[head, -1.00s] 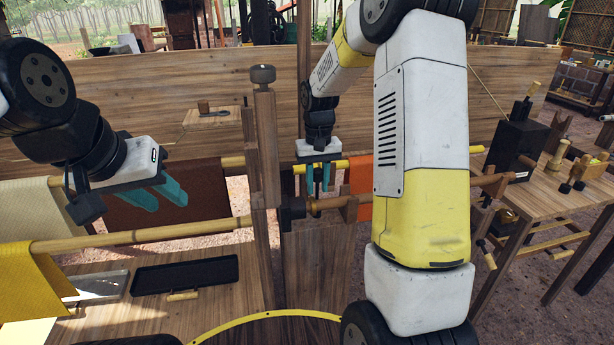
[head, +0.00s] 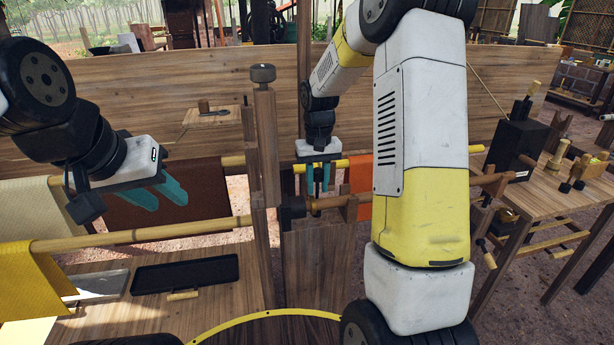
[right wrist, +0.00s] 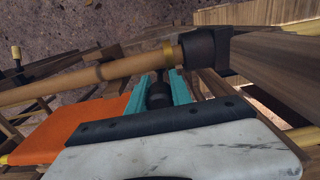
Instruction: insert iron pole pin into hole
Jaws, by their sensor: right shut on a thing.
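My right gripper (head: 318,188) is at the centre of the head view, just above a wooden roller pole (head: 328,204). In the right wrist view its teal fingers (right wrist: 160,92) are shut on the dark iron pin (right wrist: 158,96). The pin's round head sits between the fingers and its thin shaft points at the pole (right wrist: 110,72), beside a yellow band (right wrist: 168,55). The hole is hidden, so I cannot tell whether the tip is in it. The pole ends in a dark cap (right wrist: 205,49) at a wooden post. My left gripper (head: 161,196) is open and empty.
The wooden post (head: 266,150) with a dark knob stands left of my right gripper. Orange cloth (head: 361,180) hangs close on its right. Below my left gripper runs a bamboo pole (head: 150,235), with a black tray (head: 186,275) beneath. A side table (head: 550,190) stands at the right.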

